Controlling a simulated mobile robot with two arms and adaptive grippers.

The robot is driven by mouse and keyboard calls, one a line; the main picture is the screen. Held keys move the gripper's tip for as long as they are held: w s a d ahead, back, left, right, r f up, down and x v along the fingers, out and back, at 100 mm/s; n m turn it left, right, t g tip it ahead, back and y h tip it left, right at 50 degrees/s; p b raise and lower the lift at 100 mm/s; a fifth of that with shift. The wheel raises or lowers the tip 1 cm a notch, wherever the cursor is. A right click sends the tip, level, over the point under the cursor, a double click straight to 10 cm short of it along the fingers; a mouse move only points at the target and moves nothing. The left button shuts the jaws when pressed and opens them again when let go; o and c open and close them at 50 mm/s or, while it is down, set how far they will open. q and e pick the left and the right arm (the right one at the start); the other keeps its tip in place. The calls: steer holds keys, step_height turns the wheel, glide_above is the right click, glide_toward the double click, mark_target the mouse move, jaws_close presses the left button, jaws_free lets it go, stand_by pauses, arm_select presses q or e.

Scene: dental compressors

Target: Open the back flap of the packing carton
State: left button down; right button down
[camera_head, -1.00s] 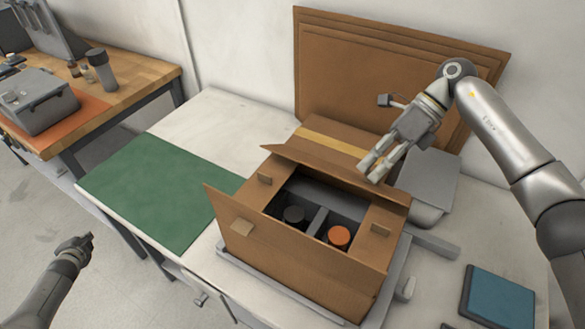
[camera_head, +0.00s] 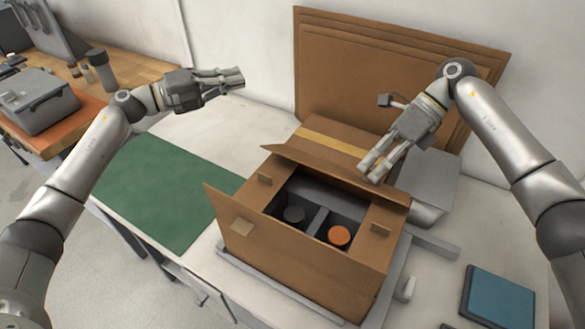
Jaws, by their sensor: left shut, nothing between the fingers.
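The packing carton (camera_head: 300,262) stands on the white bench with its top open. Inside are a dark round part (camera_head: 294,215) and an orange-topped round part (camera_head: 339,236), with a grey divider between them. The back flap (camera_head: 330,172) is a long brown strip along the carton's far edge, raised and leaning; its exact angle is hard to tell. My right gripper (camera_head: 369,171) points down at this flap near its right half; whether it touches is unclear, and so is its finger gap. My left gripper (camera_head: 241,78) is shut and empty, in the air behind and left of the carton.
A taped closed carton (camera_head: 340,143) sits right behind the open one, with brown boards (camera_head: 380,70) against the wall. A grey box (camera_head: 430,185) and a blue pad (camera_head: 498,297) are at right. The green mat (camera_head: 165,190) at left is clear.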

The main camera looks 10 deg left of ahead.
arm_select(q)
steer(key=s+d+m+g+y, duration=0.1)
steer(key=s+d+m+g, duration=0.1)
steer(key=d, duration=0.4)
steer(key=s+d+m+g, duration=0.3)
steer(key=s+d+g, duration=0.1)
steer(key=s+d, duration=0.2)
steer(key=s+d+m+g+y, duration=0.1)
steer(key=s+d+m+g, duration=0.2)
steer(key=s+d+g, duration=0.1)
steer(key=shift+s+d+r+y, duration=0.15)
steer(key=shift+s+d, duration=0.1)
steer(key=shift+d, duration=0.35)
steer(key=shift+s+d+y, duration=0.15)
steer(key=shift+s+d, duration=0.1)
steer(key=shift+d, duration=0.35)
steer(key=s+a+f+m+t+y, duration=0.1)
steer(key=s+a+f+t+y, duration=0.15)
steer(key=s+y, duration=0.65)
steer(key=w+d+f+y, duration=0.1)
steer(key=w+f, duration=0.5)
steer(key=shift+d+f+y, duration=0.2)
steer(key=shift+f+y, duration=0.1)
steer(key=shift+f, duration=0.1)
